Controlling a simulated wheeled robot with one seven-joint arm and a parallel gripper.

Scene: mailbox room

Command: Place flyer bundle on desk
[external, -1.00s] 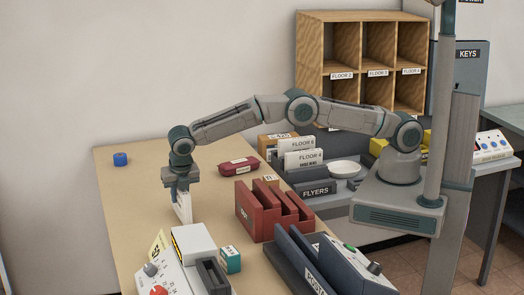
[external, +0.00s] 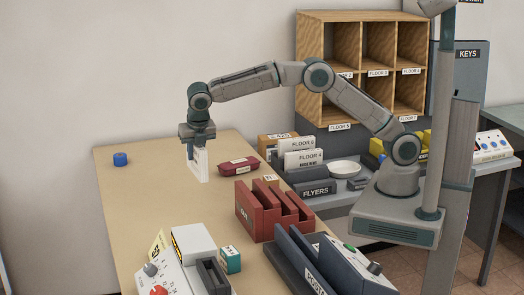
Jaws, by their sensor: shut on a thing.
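My gripper (external: 197,150) points down over the tan desk (external: 140,205), left of the red pouch. It is shut on a thin white piece, which looks like the flyer bundle (external: 203,168). The bundle hangs upright under the jaws. It appears a little above the desk top, though the exact gap is hard to tell. Part of the bundle is hidden by the fingers.
A red pouch (external: 238,167) lies just right of the bundle, and a red slotted rack (external: 258,215) stands nearer. A grey flyers tray (external: 317,190) is beside the desk. A blue item (external: 120,159) sits far left. The desk's left-middle is clear.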

